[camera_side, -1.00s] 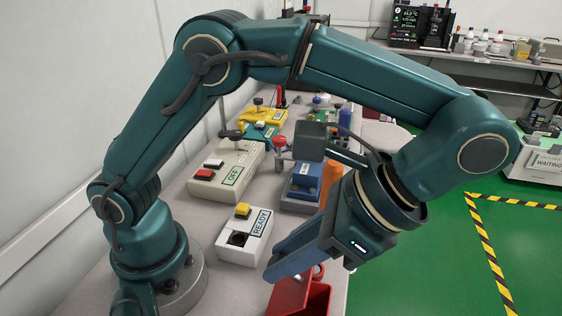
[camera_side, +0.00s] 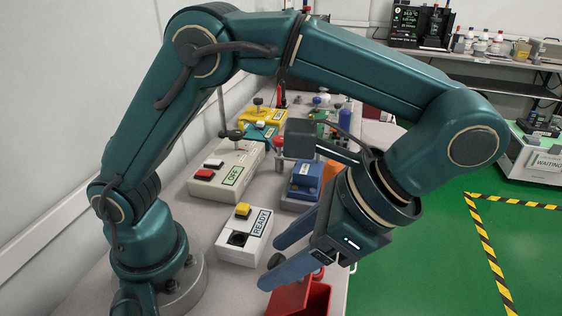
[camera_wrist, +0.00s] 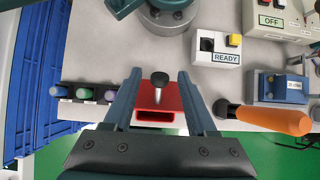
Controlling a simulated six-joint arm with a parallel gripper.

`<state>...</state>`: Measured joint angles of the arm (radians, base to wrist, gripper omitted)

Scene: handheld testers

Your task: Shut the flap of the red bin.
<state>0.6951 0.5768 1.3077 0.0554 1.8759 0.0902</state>
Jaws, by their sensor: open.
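The red bin (camera_side: 318,299) stands at the table's front edge in the side view, cut off by the lower picture edge. It also shows between my fingers in the wrist view (camera_wrist: 172,101), with a dark slot on its near side. How far the flap stands open is unclear. My gripper (camera_side: 270,263) is open above the bin. Its fingertips (camera_wrist: 158,76) lie either side of the knob, apparently apart from it.
A white READY box (camera_side: 244,236) with a yellow button stands behind the bin. A beige OFF box (camera_side: 226,176) and a blue device (camera_side: 306,182) stand farther back. An orange handle (camera_wrist: 270,119) lies right of the bin in the wrist view.

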